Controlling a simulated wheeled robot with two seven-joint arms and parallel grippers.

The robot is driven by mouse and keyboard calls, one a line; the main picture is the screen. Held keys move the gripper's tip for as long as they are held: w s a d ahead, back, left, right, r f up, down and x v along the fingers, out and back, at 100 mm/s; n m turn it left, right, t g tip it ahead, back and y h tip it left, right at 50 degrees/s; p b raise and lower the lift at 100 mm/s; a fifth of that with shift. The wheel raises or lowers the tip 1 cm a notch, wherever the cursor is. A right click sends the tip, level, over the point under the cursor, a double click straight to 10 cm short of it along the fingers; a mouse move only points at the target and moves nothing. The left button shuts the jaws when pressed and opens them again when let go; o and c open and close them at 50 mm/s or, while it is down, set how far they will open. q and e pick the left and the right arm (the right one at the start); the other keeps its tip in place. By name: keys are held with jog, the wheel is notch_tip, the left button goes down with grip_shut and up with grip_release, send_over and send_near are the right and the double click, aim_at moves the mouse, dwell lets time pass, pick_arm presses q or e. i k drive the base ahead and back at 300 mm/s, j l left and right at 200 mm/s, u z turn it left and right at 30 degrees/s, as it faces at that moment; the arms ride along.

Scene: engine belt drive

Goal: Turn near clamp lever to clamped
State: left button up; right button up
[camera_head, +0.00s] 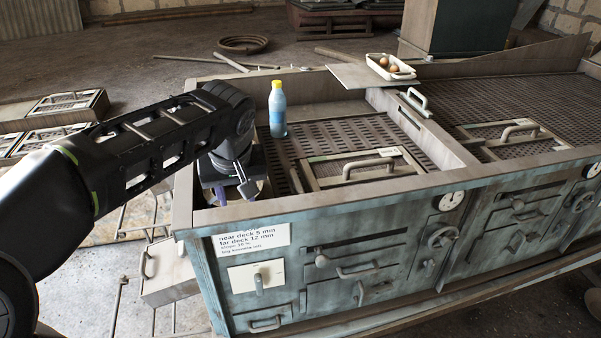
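A teal machine (215,275) with two perforated decks fills the middle and right. Its front has several levers and handles: a lever on a pale plate (258,284) below the label, and a knobbed lever (322,260) to its right. I cannot tell which one is the near clamp lever, or its setting. My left gripper (236,190) points down at the left end of the near deck, just behind the front rim. It hides what lies under it, and its finger gap is unclear. My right gripper is not in view.
A blue bottle with a yellow cap (277,110) stands on the near deck beside my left arm. A screen frame with a handle (358,168) lies on that deck. A white tray (391,67) holding brown eggs sits on a board at the back. A label (248,240) is on the front.

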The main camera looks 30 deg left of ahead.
aim_at(297, 185)
jog(key=i, duration=0.9)
